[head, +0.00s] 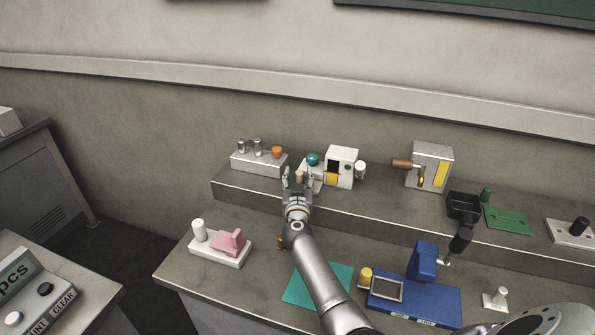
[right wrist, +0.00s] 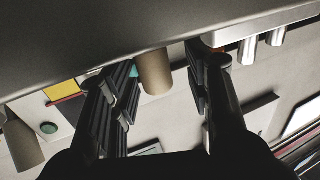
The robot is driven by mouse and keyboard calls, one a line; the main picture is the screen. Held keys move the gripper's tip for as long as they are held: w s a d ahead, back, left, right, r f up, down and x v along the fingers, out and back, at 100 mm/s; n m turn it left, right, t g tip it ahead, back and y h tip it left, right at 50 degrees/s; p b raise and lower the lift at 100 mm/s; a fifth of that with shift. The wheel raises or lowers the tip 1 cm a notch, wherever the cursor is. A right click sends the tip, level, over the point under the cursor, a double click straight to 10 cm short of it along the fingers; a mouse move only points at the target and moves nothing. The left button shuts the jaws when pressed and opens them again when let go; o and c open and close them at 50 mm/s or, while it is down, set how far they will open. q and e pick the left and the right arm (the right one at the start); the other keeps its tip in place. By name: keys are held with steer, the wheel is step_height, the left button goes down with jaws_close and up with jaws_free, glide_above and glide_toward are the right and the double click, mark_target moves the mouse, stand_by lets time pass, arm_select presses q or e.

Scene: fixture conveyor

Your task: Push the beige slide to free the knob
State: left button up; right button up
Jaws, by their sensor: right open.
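A tan-beige upright peg (head: 299,176), which looks like part of the beige slide, stands on the upper shelf between the fingers of my right gripper (head: 298,178). In the right wrist view the beige peg (right wrist: 155,72) shows between the two open dark fingers (right wrist: 165,95), apart from both. A teal round knob (head: 313,159) sits just behind and right of the peg; a sliver of teal (right wrist: 133,72) shows beside the left finger in the wrist view. My gripper hides most of the slide's base. My left gripper is not in view.
A white box (head: 341,167) stands close right of the gripper. A grey block with metal pegs and an orange knob (head: 277,152) stands close left. Below are a pink-topped fixture (head: 230,241), a teal mat (head: 300,286) and a blue fixture (head: 430,299).

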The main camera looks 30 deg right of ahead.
step_height(320, 180, up, 10)
stand_by(0.7)
steer(key=shift+a, duration=0.1)
steer(key=shift+f, duration=0.1)
stand_by(0.3)
